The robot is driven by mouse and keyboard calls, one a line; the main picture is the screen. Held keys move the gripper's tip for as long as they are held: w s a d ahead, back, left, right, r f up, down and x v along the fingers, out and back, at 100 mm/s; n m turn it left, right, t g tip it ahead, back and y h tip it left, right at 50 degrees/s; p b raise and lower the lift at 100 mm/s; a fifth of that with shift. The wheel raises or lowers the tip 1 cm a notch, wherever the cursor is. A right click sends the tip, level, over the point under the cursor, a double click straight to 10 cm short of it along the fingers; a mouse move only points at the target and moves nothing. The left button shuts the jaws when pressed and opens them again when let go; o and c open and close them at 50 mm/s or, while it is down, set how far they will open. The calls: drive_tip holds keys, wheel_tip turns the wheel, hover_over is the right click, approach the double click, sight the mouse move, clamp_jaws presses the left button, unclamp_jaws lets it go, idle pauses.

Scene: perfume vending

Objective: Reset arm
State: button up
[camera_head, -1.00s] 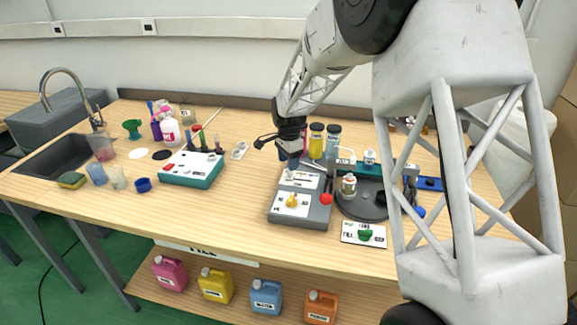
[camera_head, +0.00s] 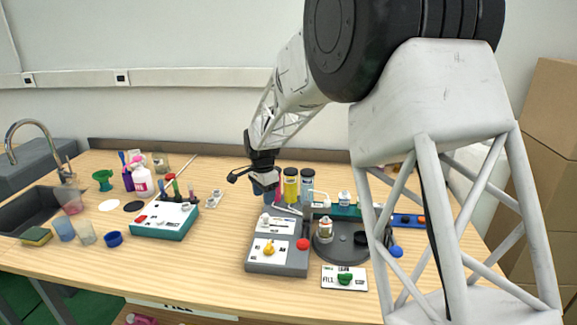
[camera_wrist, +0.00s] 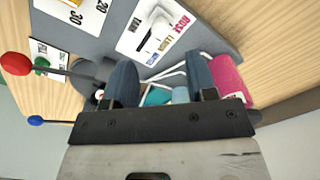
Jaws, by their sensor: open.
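My gripper (camera_head: 268,190) hangs above the back of the grey dispenser panel (camera_head: 262,262), near the bottles behind it. In the wrist view my gripper (camera_wrist: 160,80) shows two dark blue fingers spread apart with nothing gripped between them. The panel has a yellow knob (camera_head: 269,248), a red ball-ended lever (camera_head: 303,244) and a white dial (camera_wrist: 155,42) with printed labels. A pink cylinder (camera_wrist: 230,75) is beside the right finger in the wrist view. The lower finger tips are partly hidden in the head view.
A round dark platform (camera_head: 345,250) with a small bottle (camera_head: 326,230) stands right of the panel. Yellow (camera_head: 290,186) and blue (camera_head: 307,187) bottles stand behind it. A teal-sided box (camera_head: 165,222) is left. Bare table lies in front.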

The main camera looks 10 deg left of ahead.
drive_tip(key=s+d+r+n, duration=0.1)
drive_tip(key=s+d+r, duration=0.45)
drive_tip(key=d, duration=0.25)
drive_tip(key=s+d+r+n+t, duration=0.1)
drive_tip(key=s+d+r+n, duration=0.1)
drive_tip(key=s+d+r, duration=0.4)
drive_tip(key=s+d+r+n, duration=0.1)
drive_tip(key=s+d+r, duration=0.2)
drive_tip(key=s+d, duration=0.6)
drive_tip(key=s+d+n, duration=0.1)
drive_tip(key=s+d, duration=0.3)
drive_tip(key=s, duration=0.4)
drive_tip(key=s+d+f+n+t, duration=0.1)
drive_tip(key=s+d+n, duration=0.1)
drive_tip(key=s+d, duration=0.3)
drive_tip(key=s+d+n, duration=0.1)
drive_tip(key=s+d, duration=0.4)
drive_tip(key=s, duration=0.8)
drive_tip(key=shift+s+d+f+n+t, duration=0.15)
drive_tip(key=shift+d+f+n+t, duration=0.15)
drive_tip(key=shift+f+n, duration=0.1)
